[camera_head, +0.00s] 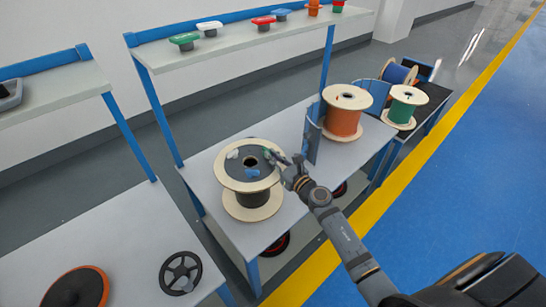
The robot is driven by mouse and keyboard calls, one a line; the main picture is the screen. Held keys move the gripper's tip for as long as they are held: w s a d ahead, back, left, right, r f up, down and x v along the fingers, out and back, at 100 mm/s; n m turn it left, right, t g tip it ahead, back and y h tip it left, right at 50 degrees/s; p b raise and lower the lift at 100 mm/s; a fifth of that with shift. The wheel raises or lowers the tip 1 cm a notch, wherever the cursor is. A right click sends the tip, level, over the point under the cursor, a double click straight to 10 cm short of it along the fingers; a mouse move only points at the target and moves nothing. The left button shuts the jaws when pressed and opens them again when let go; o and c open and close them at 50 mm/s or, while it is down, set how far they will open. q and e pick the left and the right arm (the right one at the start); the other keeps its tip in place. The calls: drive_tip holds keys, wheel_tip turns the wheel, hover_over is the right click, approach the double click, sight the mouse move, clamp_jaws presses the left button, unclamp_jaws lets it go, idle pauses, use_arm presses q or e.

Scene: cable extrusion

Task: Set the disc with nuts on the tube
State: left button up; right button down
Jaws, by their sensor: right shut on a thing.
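A spool (252,206) with pale round flanges stands on the grey table. A dark disc (243,166) with a hole in its middle lies on its top flange. A white nut (232,154), a blue nut (252,173) and a green nut (267,152) sit on the disc around the hole. My right gripper (275,157) reaches over the right edge of the disc and is shut on the green nut; its fingers partly hide it. Whether the green nut touches the disc is too small to tell. My left gripper is out of view.
An orange spool (342,121) stands behind a blue curved plate (312,133) on the same table. A green spool (402,106) stands farther right. A shelf (250,33) with coloured parts runs behind. A black handwheel (168,274) and an orange-rimmed disc (78,290) lie on the left table.

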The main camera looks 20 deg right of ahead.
sight(283, 167)
drive_tip(key=c, duration=1.7)
unclamp_jaws()
drive_tip(key=shift+c, duration=0.2)
drive_tip(key=shift+s+f, duration=0.1)
drive_tip(key=shift+b+v, duration=0.3)
drive_tip(key=shift+v, duration=1.15)
drive_tip(key=shift+b+v, duration=0.4)
drive_tip(key=shift+v, duration=0.75)
drive_tip(key=b+v, duration=0.4)
drive_tip(key=v, duration=0.1)
drive_tip(key=shift+s, duration=0.35)
